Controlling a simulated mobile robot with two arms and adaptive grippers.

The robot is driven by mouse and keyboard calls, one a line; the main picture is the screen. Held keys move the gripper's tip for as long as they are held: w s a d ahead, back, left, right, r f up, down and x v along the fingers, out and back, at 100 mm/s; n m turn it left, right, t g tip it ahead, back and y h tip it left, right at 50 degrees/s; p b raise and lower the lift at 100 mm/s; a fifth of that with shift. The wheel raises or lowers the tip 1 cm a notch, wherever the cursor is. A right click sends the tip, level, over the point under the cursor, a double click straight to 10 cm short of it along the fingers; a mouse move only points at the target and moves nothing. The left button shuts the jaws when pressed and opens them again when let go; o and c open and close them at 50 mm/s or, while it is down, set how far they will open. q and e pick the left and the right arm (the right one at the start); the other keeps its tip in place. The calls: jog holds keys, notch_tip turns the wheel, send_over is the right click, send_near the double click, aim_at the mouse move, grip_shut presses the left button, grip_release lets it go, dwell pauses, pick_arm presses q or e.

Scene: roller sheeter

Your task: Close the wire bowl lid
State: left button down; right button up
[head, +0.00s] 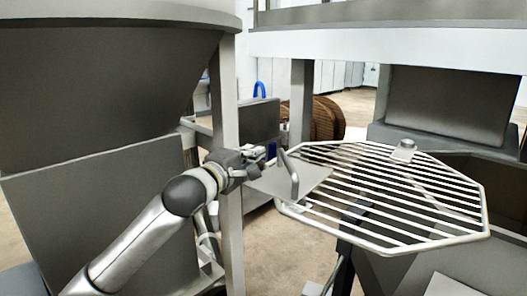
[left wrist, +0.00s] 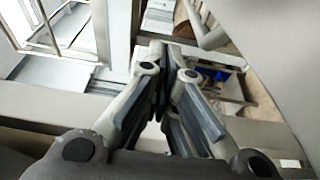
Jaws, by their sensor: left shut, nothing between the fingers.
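The wire bowl lid (head: 408,222) is an octagonal metal grid on the right of the head view. It looks nearly level. At its left side are a flat plate (head: 312,180) and an upright bar handle (head: 289,172). My left gripper (head: 268,153) is shut and empty just left of the handle; I cannot tell whether it touches it. In the left wrist view the gripper's fingers (left wrist: 166,58) are together, and a few metal bars (left wrist: 48,25) show at the upper left. The right gripper is not in view.
A large grey bowl-shaped machine (head: 100,75) and a metal post (head: 227,110) stand at left. A dark trough (head: 500,185) lies behind and right of the lid. A brown reel (head: 326,119) stands behind. Bare floor (head: 275,262) shows below.

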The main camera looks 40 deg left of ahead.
pick_arm(q)
jog(key=d+p, duration=0.1)
jog(key=d, duration=0.3)
jog(key=shift+s+p, duration=0.1)
jog(key=shift+p, duration=0.25)
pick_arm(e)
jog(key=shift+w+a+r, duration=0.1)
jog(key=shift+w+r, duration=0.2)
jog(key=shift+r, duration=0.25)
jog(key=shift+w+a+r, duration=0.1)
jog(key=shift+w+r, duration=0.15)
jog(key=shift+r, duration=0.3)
